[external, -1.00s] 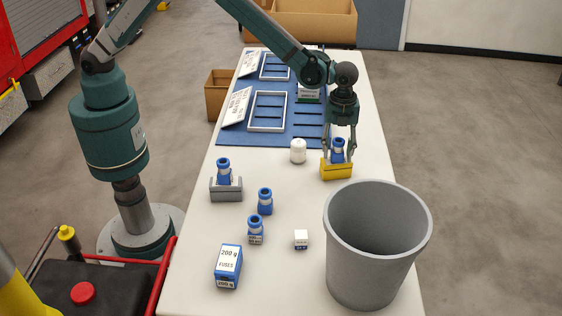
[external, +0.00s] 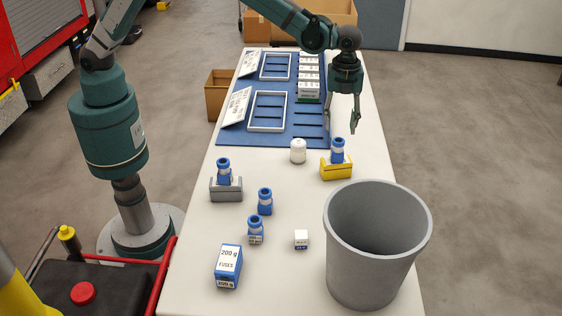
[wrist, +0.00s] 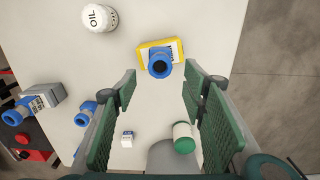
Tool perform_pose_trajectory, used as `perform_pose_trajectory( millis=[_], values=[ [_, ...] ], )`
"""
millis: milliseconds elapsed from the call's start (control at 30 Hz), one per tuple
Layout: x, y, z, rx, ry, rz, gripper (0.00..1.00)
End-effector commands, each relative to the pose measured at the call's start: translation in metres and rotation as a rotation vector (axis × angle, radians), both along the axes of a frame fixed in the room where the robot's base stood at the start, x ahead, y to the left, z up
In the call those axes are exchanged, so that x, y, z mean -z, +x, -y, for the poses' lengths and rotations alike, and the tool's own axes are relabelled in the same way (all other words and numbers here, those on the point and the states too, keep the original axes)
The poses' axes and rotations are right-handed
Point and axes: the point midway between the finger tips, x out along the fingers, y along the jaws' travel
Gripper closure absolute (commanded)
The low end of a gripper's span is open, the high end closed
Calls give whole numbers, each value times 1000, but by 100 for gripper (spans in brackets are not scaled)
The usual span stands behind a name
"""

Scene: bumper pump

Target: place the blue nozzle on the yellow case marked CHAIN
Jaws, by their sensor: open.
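A blue nozzle (external: 337,150) stands upright on the yellow case (external: 336,172) at the right of the table. In the wrist view the nozzle (wrist: 160,66) sits over the yellow case (wrist: 144,53), whose label is mostly hidden and cannot be read. My gripper (external: 342,124) is open and empty, above and slightly behind the nozzle, apart from it. In the wrist view the green pads of my gripper (wrist: 160,108) are wide apart. Another blue nozzle (external: 223,171) stands on a grey case (external: 226,190) at the left.
A large grey bin (external: 376,250) stands in front of the yellow case. A white canister (external: 298,150) stands to its left. A blue mat (external: 230,136) lies behind.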

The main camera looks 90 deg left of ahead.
Motion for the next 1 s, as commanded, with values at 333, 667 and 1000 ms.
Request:
perform_pose_trajectory(
  millis=[333,667,1000],
  values=[
    [-2,0,0,0,0,0,58],
    [-2,0,0,0,0,0,58],
    [-27,-13,-11,-54,-5,20,58]
  ],
)
